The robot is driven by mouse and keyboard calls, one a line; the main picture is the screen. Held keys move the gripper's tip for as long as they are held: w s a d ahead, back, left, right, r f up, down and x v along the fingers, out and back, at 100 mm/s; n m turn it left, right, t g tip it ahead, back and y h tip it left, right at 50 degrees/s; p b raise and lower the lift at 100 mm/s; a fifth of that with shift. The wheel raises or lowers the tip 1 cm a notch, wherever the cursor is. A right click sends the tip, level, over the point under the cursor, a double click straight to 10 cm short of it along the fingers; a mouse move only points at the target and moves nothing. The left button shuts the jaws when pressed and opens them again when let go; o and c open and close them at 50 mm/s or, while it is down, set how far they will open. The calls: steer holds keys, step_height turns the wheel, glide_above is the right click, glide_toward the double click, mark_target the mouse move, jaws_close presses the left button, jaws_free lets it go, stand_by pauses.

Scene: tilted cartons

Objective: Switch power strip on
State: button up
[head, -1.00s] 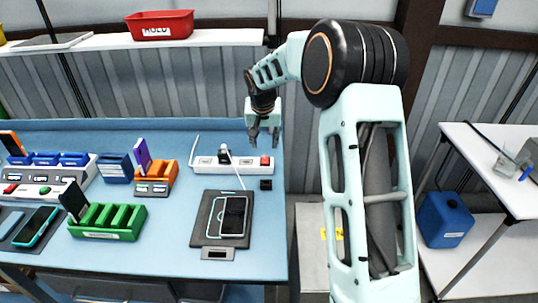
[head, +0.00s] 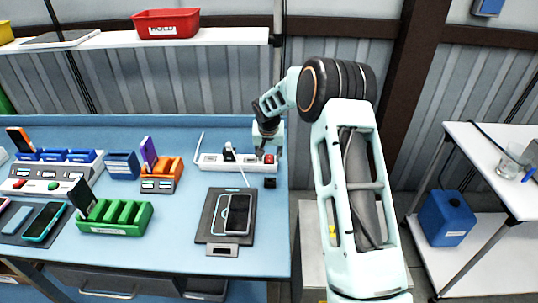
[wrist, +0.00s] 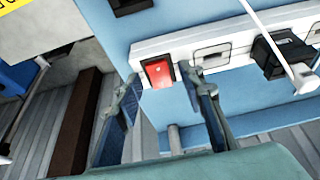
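The white power strip (head: 208,162) lies along the back right of the blue table. It also shows in the wrist view (wrist: 235,43). Its red rocker switch (head: 269,159) is at its right end, and in the wrist view the red switch (wrist: 158,71) appears between my fingertips. I cannot tell which way the rocker is tipped. My gripper (head: 268,154) points down over the switch end, its fingers apart and empty. In the wrist view my gripper (wrist: 161,82) has one finger on each side of the switch; whether they touch the strip is unclear.
A black plug (head: 228,153) with a white cable sits in the strip. A small black block (head: 269,183) lies in front of the switch end. A charging pad (head: 222,249) holds a phone (head: 238,214). Green (head: 120,228) and orange (head: 160,184) racks stand left.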

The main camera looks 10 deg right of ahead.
jaws_close()
steer(key=shift+r, duration=0.15)
steer(key=shift+w+r+g+p, duration=0.15)
steer(key=shift+g+p, duration=0.25)
steer(key=shift+p, duration=0.5)
steer(key=shift+w+d+g, duration=0.1)
steer(key=shift+w+g, duration=0.2)
steer(key=shift+g, duration=0.4)
steer(key=shift+w+d+g+y+p, duration=0.1)
steer(key=shift+w+g+y+p, duration=0.15)
steer(key=shift+g, duration=0.65)
steer(key=shift+s, duration=0.1)
